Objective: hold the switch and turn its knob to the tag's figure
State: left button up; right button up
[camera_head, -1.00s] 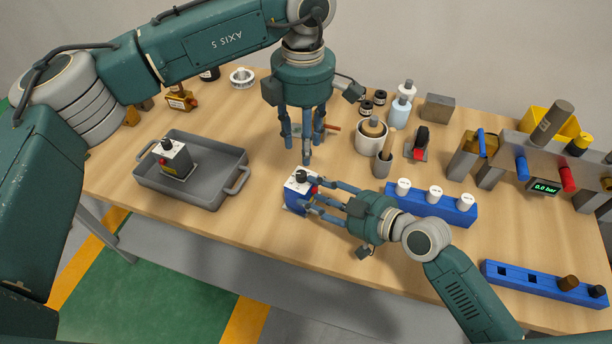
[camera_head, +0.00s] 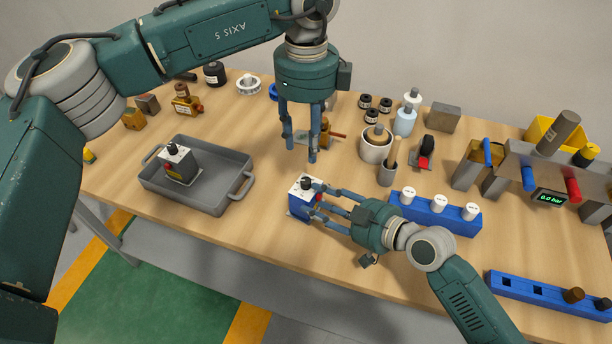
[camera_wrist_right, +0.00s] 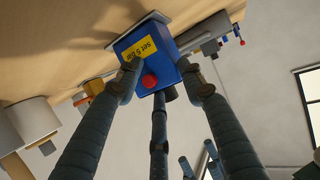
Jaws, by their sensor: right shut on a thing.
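The blue switch (camera_head: 304,204) stands on the table near its front edge, with a white top and a black knob (camera_head: 307,183). My right gripper (camera_head: 320,200) is shut on it from the right. In the right wrist view the fingers lie around the blue switch body (camera_wrist_right: 160,64), which shows a red button (camera_wrist_right: 149,81) and a yellow tag (camera_wrist_right: 139,49) that seems to read "Set 5 bar". My left gripper (camera_head: 302,152) points down above and behind the switch, fingers apart and empty, not touching the knob. The knob's setting is too small to read.
A grey tray (camera_head: 213,203) on the left holds a grey switch (camera_head: 180,166). A blue block with white knobs (camera_head: 437,220) stands right of my right gripper. A gauge (camera_head: 549,198) reads 0.0 bar.

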aim_at(306, 182)
pick_arm(q)
jog(key=shift+n, duration=0.8)
notch_tip(306, 182, down, 12)
jog(key=shift+f, duration=0.1)
grip_shut()
